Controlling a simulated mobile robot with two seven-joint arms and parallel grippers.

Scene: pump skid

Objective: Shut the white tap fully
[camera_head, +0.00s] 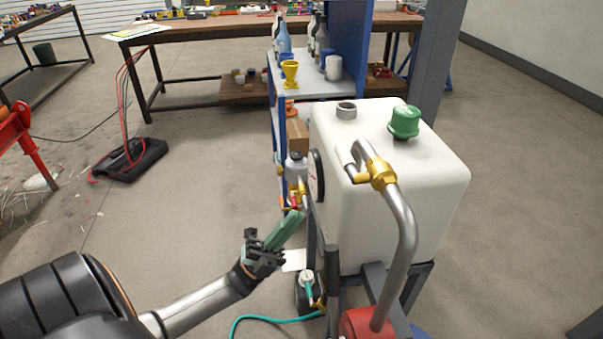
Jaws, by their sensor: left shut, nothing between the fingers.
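A small white round piece (306,277) sits low beside the skid frame, above a dark block with brass fittings. It may be the white tap, but it is too small to tell its handle position. My left gripper (299,215) reaches up from the lower left, with its green fingers closed together and empty. In the picture its fingertips lie above and left of the white piece, just below a brass valve with a red part (297,197). I cannot tell whether they touch that valve. My right gripper is not in view.
A large white tank (385,200) with a green cap (404,121) stands right of my gripper. A steel pipe with a brass fitting (381,175) rises in front of it. A teal hose (262,317) lies on the floor. The floor to the left is mostly open.

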